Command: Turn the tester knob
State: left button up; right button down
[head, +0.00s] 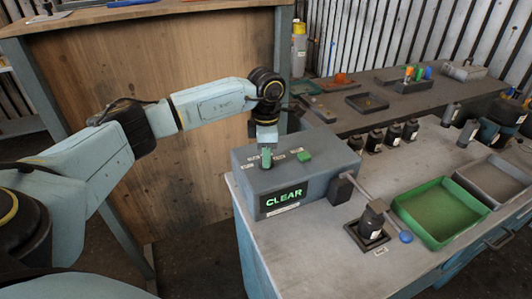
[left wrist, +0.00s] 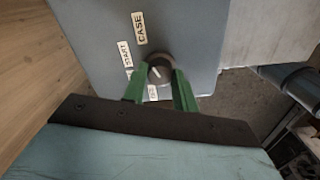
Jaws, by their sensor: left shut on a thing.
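The tester (head: 325,185) is a grey box on the bench's near left corner. Its front display (head: 284,202) reads CLEAR in green letters. A green button (head: 304,157) and small white labels are on its top. The round knob (left wrist: 160,70) has a white pointer line and sits beside labels reading START and CASE in the left wrist view. My left gripper (head: 266,160) comes down on the tester's top, its green fingers (left wrist: 158,88) shut on the knob from both sides. The knob is hidden in the head view. My right gripper is not in view.
Right of the tester are a black fixture (head: 370,232) with a blue-balled lever (head: 405,237), a green tray (head: 437,240) and a grey tray (head: 468,188). Several dark cylinders stand behind. A wooden panel (head: 170,130) rises at the left. Bare bench top lies in front.

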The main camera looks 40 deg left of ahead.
pick_arm(q)
jog(key=n+p, duration=0.1)
jog(key=n, duration=0.3)
jog(key=shift+r+n, duration=0.1)
jog(key=shift+n, duration=0.2)
jog(key=n+p, duration=0.1)
jog(key=n, duration=0.3)
jog(key=n+p, duration=0.1)
jog(key=n, duration=0.4)
jog(key=shift+w+n+p, duration=0.1)
jog(key=shift+n+p, duration=0.65)
jog(key=shift+n, duration=1.05)
jog(key=o, duration=1)
notch_tip(320, 180, up, 13)
jog(key=shift+r+b, duration=0.2)
jog(key=shift+b, duration=0.35)
